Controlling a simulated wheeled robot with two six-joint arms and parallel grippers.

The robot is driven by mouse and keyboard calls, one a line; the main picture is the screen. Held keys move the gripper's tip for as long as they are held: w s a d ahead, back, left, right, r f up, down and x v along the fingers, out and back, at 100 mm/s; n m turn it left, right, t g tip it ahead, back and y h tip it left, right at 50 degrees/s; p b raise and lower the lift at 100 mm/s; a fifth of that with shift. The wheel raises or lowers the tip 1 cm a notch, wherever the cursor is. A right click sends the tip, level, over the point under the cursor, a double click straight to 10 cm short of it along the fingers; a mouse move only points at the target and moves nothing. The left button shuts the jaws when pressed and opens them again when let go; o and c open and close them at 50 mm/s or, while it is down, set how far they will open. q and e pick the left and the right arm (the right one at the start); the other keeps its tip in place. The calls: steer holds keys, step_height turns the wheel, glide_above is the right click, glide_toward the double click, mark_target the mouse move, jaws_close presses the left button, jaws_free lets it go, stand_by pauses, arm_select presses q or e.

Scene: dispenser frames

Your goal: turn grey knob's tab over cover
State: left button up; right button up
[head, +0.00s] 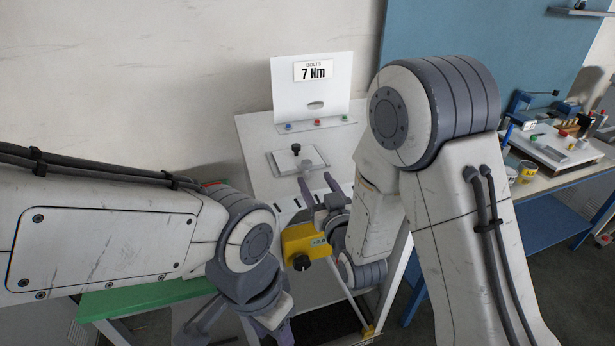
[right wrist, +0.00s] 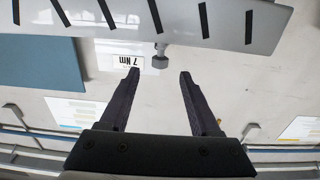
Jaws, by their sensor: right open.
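In the head view the grey knob (head: 312,158) stands at the front right of a flat white cover plate (head: 284,164) on the sloped white dispenser. My right gripper (head: 315,178) is open and empty, its fingertips just in front of the grey knob. In the right wrist view the knob (right wrist: 160,61) shows beyond the gap between the spread fingertips (right wrist: 159,73), apart from both. I cannot make out which way its tab points. My left gripper is at the bottom of the head view, partly hidden; its jaw state is unclear.
A black knob (head: 296,149) stands on the cover plate. Behind it is an upright white board (head: 312,95) reading 7 Nm, with small coloured buttons below. A yellow block (head: 305,243) is beside my right wrist. A cluttered bench (head: 565,160) stands at right.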

mark_target(308, 167)
steer(key=shift+w+a+r+p, duration=0.2)
steer(key=shift+w+r+p, duration=0.05)
steer(key=shift+w+p, duration=0.5)
steer(key=p+x, duration=0.1)
steer(key=x, duration=0.4)
steer(key=shift+f+p, duration=0.15)
steer(key=shift+p, duration=0.25)
steer(key=shift+w+a, duration=0.25)
steer(key=shift+w, duration=0.4)
arm_select(q)
step_height(308, 167, up, 3)
steer(key=shift+f, duration=0.2)
arm_select(e)
steer(key=shift+f, duration=0.1)
